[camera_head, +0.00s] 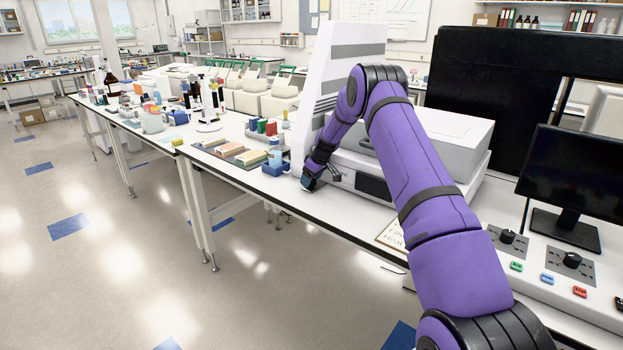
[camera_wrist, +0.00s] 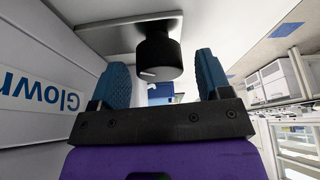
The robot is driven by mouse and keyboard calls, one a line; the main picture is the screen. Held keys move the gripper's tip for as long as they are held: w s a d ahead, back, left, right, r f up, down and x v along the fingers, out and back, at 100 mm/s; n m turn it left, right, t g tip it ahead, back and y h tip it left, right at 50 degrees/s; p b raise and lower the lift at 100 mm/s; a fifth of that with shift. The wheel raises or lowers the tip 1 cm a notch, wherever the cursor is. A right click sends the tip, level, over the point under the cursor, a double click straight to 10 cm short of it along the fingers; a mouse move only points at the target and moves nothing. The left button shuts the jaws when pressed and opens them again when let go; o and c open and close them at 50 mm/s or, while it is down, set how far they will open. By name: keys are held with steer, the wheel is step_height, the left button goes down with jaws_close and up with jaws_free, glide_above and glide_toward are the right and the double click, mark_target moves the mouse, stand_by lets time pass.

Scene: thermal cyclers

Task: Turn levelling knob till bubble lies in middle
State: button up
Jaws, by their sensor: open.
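A black round knob (camera_wrist: 158,56) with a white line on its end shows in the wrist view, mounted on a grey plate (camera_wrist: 115,36) on a white surface. My gripper (camera_wrist: 164,72) is open, with one blue fingertip on each side of the knob. Gaps show between the knob and both fingers, so I see no contact. In the head view my gripper (camera_head: 309,181) is low at the front left of a white instrument (camera_head: 455,140); the knob cannot be made out there. I cannot make out a bubble or level in either view.
In the head view a blue rack (camera_head: 275,168) and several coloured blocks stand just left of my gripper on the white bench. A monitor (camera_head: 575,175) and a control panel with knobs (camera_head: 507,238) are at right. The floor in front of the bench is clear.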

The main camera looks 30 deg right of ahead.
steer(key=c, duration=0.9)
steer(key=m+h, duration=0.2)
steer(key=m, duration=0.3)
steer(key=shift+a+m, duration=0.1)
steer(key=shift+m, duration=0.2)
steer(key=m+h, duration=0.2)
steer(key=m, duration=0.3)
steer(key=shift+a, duration=0.1)
steer(key=m+g+h, duration=0.1)
steer(key=m, duration=0.2)
steer(key=m+h, duration=0.1)
steer(key=m, duration=0.1)
steer(key=shift+w+m+g, duration=0.1)
steer(key=shift+m+g, duration=0.3)
steer(key=m+g, duration=0.1)
steer(key=m, duration=0.1)
steer(key=m+g, duration=0.1)
steer(key=m, duration=0.2)
steer(key=shift+h, duration=0.3)
steer(key=shift+m, duration=0.3)
